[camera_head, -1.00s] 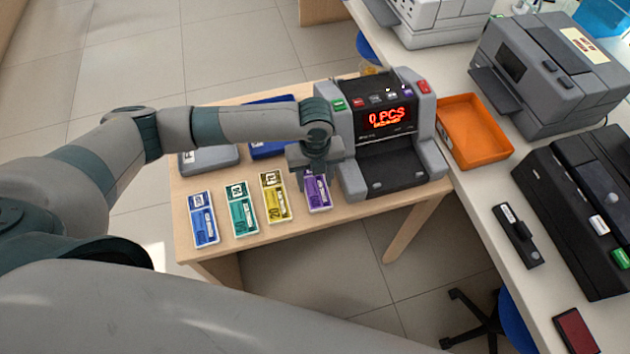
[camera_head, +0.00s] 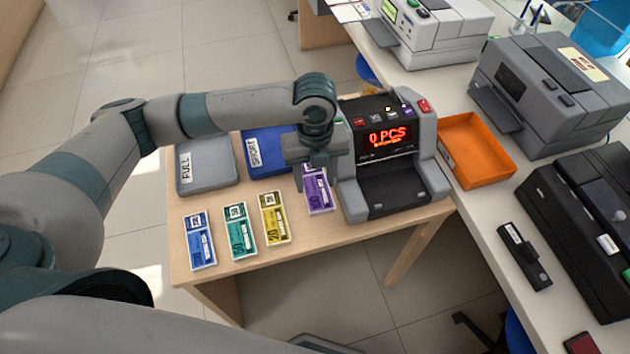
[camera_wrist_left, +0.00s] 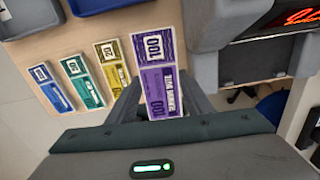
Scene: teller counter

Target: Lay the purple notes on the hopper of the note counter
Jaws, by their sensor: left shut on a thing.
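The purple notes (camera_head: 319,190) are a banded bundle held by my left gripper (camera_head: 316,172), just left of the note counter (camera_head: 385,145). In the left wrist view the purple notes (camera_wrist_left: 158,75) lie between the fingers of my left gripper (camera_wrist_left: 160,100), which is shut on them. They look raised a little above the table. The note counter is grey and black, with a red display reading "0 PCS". Its dark hopper (camera_head: 391,185) at the front looks empty. My right gripper is not in view.
Yellow notes (camera_head: 274,218), green notes (camera_head: 240,231) and blue notes (camera_head: 200,240) lie in a row on the wooden table (camera_head: 300,240). A grey tray (camera_head: 206,165) and a blue tray (camera_head: 268,152) stand behind. An orange tray (camera_head: 476,150) sits right of the counter.

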